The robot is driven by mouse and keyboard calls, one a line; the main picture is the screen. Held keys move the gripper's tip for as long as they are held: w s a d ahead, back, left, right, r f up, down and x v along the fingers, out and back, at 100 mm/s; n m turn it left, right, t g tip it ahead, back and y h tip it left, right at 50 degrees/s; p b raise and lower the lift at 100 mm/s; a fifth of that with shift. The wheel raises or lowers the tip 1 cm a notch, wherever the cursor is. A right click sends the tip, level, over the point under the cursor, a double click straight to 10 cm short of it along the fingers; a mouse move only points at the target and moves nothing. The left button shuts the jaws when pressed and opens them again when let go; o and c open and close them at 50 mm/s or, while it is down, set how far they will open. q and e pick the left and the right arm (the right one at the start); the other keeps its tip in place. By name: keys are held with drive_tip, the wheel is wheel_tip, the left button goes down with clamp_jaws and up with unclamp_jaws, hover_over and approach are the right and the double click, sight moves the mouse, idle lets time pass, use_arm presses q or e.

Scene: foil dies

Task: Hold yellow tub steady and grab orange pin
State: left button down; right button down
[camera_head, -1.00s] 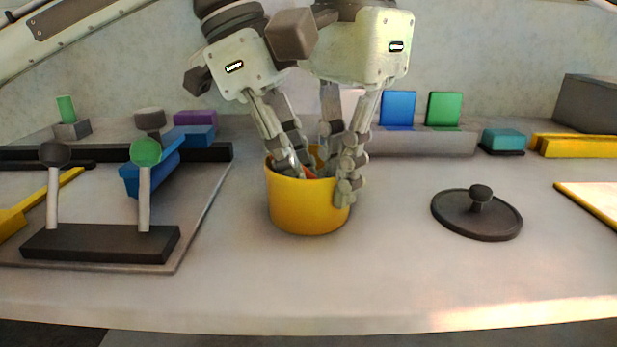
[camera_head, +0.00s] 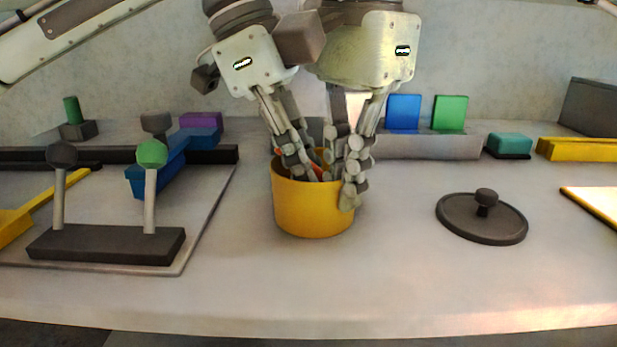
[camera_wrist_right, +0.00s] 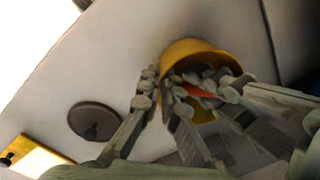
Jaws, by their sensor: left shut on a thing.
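The yellow tub (camera_head: 308,215) stands upright at mid-table and also shows in the right wrist view (camera_wrist_right: 186,52). An orange pin (camera_head: 316,170) is inside it, mostly hidden by fingers and rim; part of it shows in the right wrist view (camera_wrist_right: 203,92). My left gripper (camera_head: 304,168) reaches into the tub and is shut on the pin. My right gripper (camera_head: 341,172) straddles the tub's right wall, one finger outside and one inside. Whether its fingers press the wall is unclear.
A dark round lid (camera_head: 482,220) lies to the right. A black base with two knobbed levers (camera_head: 105,245) stands at the left. Blue (camera_head: 403,112) and green (camera_head: 450,112) panels stand behind on a grey block. The table in front of the tub is clear.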

use_arm(q)
wheel_tip(320, 180, up, 9)
drive_tip(key=shift+f, duration=0.1)
use_arm(e)
drive_tip(key=c, duration=1.6)
unclamp_jaws()
drive_tip(key=shift+c, duration=0.2)
drive_tip(key=shift+r, duration=0.15)
